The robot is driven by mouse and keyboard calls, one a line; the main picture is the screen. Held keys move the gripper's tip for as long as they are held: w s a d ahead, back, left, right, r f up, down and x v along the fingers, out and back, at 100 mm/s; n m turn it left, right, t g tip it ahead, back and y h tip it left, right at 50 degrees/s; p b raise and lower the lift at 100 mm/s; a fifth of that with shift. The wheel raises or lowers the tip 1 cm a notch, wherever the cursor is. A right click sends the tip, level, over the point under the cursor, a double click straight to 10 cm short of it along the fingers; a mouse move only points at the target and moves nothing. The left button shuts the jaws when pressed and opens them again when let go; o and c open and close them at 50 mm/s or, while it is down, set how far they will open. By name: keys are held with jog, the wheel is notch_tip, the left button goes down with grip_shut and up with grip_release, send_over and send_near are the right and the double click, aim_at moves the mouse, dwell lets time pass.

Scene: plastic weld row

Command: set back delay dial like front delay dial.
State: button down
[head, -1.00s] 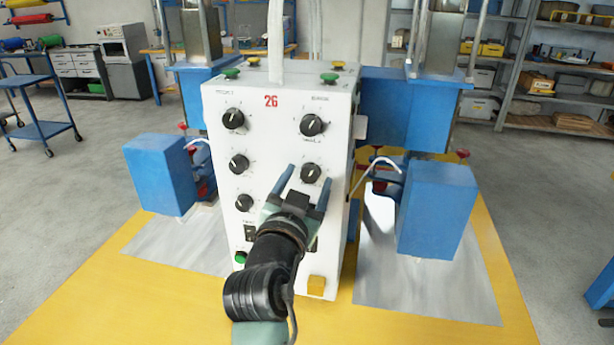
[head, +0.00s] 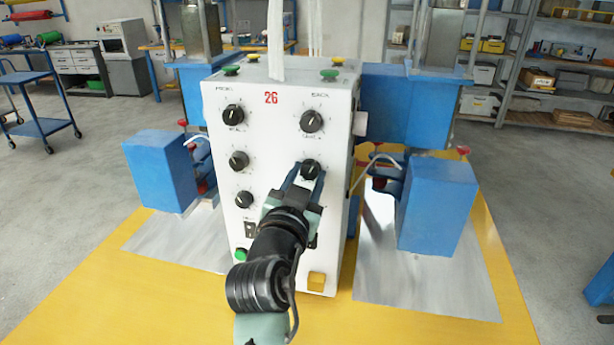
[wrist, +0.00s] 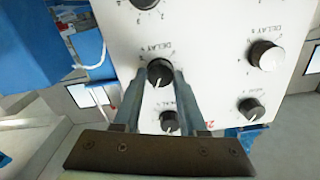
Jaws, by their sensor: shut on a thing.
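The white control box (head: 275,130) carries two columns of black dials, the right one headed BACK. My gripper (head: 307,172) is shut on the middle dial of that column, the back delay dial (head: 311,167). In the wrist view the fingers (wrist: 158,78) lie on both sides of this dial (wrist: 158,68), beside a DELAY label. The front delay dial (head: 239,160) is the middle one of the left column; it also shows in the wrist view (wrist: 265,55), free of the gripper. The back dial's pointer is small and partly hidden between the fingers.
A lower left dial (head: 244,199) shows; the lower right area is hidden by my arm. Blue machine blocks (head: 160,172) (head: 437,208) stand on both sides. The yellow base (head: 200,310) is clear in front.

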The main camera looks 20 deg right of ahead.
jog(key=shift+n, duration=0.3)
jog(key=n+p, duration=0.1)
jog(key=n, duration=0.4)
jog(key=shift+p, duration=0.3)
jog(key=n+p, duration=0.1)
jog(key=n, duration=0.3)
jog(key=shift+n+p, duration=0.35)
jog(key=shift+n, duration=0.05)
jog(key=shift+a, duration=0.1)
jog(key=shift+c, duration=2.4)
grip_release()
